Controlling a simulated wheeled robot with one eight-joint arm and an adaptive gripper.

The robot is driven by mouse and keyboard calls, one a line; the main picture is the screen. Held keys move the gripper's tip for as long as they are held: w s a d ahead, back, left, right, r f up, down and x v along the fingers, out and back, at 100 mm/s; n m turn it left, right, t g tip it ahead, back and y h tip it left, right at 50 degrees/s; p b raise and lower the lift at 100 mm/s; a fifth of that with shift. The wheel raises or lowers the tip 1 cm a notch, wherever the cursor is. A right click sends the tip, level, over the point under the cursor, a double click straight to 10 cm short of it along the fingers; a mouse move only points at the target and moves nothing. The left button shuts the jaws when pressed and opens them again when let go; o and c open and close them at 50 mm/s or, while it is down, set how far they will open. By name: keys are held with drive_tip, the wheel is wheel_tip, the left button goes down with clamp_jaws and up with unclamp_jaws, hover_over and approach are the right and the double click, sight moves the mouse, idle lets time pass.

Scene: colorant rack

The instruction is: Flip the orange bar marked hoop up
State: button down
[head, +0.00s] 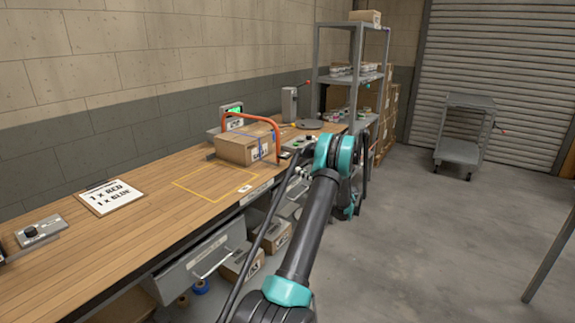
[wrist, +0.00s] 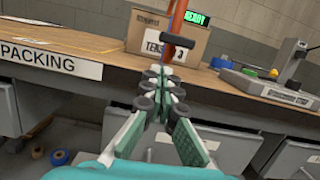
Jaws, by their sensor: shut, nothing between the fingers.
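The orange bar (head: 252,117) is a bent hoop that arches over a cardboard box (head: 240,148) on the wooden bench. In the wrist view the orange bar (wrist: 177,15) runs down in front of the box (wrist: 145,36), with a black crosspiece (wrist: 178,40) at its lower end. A white label on the box reads "TENS", the rest hidden behind the bar. My gripper (wrist: 157,88) is shut and empty. In the wrist view its fingertips show just below the black crosspiece, in front of the bench edge. I cannot tell whether they touch the bar.
A green "READY" display (wrist: 196,18) stands behind the box. A scale-like device with a post (wrist: 290,62) is to the right. A "PACKING" label (wrist: 36,57) marks the bench edge. Drawers (head: 205,262) sit below.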

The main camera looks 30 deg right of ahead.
drive_tip(key=shift+s+d+f+m, duration=0.15)
drive_tip(key=shift+s+d, duration=0.2)
drive_tip(key=shift+d, duration=0.1)
drive_tip(key=shift+s+d+f+m, duration=0.1)
drive_tip(key=shift+s+d+m, duration=0.05)
drive_tip(key=shift+s+d, duration=0.25)
drive_tip(key=shift+w, duration=0.1)
drive_tip(key=x, duration=1)
drive_tip(key=shift+r, duration=0.2)
drive_tip(key=shift+r, duration=0.1)
